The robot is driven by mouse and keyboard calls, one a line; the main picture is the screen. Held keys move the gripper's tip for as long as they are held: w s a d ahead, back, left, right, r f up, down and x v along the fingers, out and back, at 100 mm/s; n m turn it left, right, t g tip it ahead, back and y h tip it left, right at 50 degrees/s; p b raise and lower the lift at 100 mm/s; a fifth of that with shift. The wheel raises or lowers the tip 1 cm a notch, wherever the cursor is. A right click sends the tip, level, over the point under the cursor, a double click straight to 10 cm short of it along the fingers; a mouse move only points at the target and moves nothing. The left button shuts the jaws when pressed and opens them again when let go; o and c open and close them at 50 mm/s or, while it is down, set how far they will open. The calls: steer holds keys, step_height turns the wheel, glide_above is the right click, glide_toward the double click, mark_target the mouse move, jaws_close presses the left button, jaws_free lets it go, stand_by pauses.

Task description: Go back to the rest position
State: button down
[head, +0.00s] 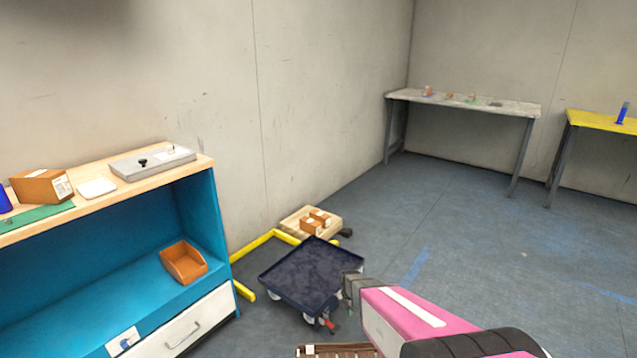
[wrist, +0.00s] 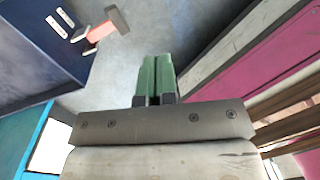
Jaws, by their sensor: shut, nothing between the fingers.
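My gripper (wrist: 157,62) shows in the wrist view with its two green fingers pressed together, pointing away from the camera, with nothing between them. Past the fingers there is grey floor. In the head view my pink arm reaches in from the lower right and ends beside the dark blue cart (head: 310,274); the fingers cannot be made out there. In the wrist view the cart (wrist: 40,62) is at the upper left, with a red and grey caster part (wrist: 103,30) near it, apart from the fingers.
A blue workbench (head: 205,215) with a wooden top stands at left, holding a cardboard box (head: 40,187), a grey device (head: 150,162) and an orange bin (head: 183,262). Tables (head: 465,103) stand at the back; floor at right is clear.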

steer(key=s+d+r+m, duration=0.1)
steer(key=s+r+m, duration=0.3)
steer(key=r+m, duration=0.5)
steer(key=s+d+r+m, duration=0.1)
steer(key=s+r+m, duration=0.4)
steer(key=r+m, duration=0.4)
steer(key=s+d+r+m, duration=0.1)
steer(key=s+r+m, duration=0.3)
steer(key=r+m, duration=0.4)
step_height(320, 180, up, 5)
steer(key=shift+s+d+f+m+t+y, duration=0.1)
steer(key=shift+s+d+m+t+y, duration=0.05)
steer(key=shift+d+m+t+y, duration=0.2)
